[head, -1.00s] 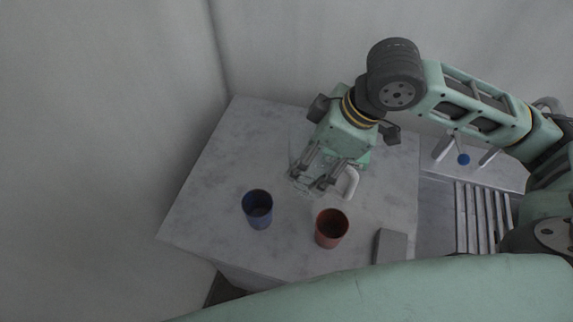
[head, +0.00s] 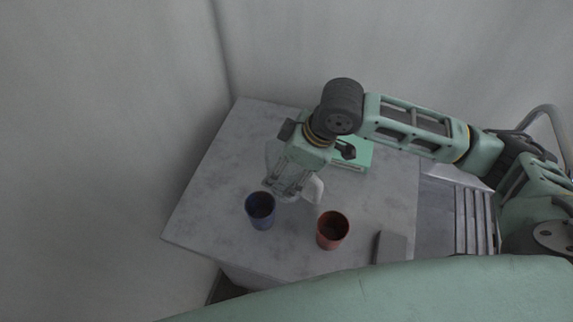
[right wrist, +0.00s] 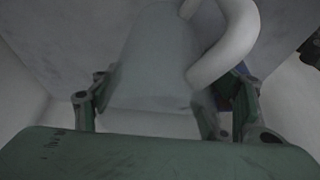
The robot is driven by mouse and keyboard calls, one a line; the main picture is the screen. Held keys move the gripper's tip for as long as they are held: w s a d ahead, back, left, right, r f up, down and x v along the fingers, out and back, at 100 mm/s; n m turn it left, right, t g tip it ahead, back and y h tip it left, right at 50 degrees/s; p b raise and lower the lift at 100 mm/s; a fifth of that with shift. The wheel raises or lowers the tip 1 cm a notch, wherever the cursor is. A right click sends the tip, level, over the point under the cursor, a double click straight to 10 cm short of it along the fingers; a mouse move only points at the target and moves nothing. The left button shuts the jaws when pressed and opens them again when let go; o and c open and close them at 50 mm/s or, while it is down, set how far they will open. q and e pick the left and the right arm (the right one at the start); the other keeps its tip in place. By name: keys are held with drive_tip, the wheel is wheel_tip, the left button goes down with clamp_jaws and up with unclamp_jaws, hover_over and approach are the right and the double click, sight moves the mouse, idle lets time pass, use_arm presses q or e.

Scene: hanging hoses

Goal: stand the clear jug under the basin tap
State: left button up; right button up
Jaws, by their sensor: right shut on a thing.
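The clear jug, seen mainly by its white handle (head: 314,190), is in my right gripper (head: 287,187) over the marble-look counter (head: 215,190). Its see-through body is hard to make out in the head view, and I cannot tell whether its base touches the counter. In the right wrist view the pale jug body (right wrist: 150,65) lies between the fingers, with the thick handle curving off to the upper right. The basin (head: 435,215) is at the right, away from the jug. The tap is not clearly seen; my right arm crosses that side. My left gripper is not in view.
A blue cup (head: 260,211) stands just in front of the right gripper, and a red cup (head: 332,231) to its right. A grey block (head: 390,247) is at the counter's front right. A green box (head: 353,156) is behind the gripper. The counter's left part is clear.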

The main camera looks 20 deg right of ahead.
drive_tip(key=shift+f, duration=0.1)
drive_tip(key=o, duration=1.2)
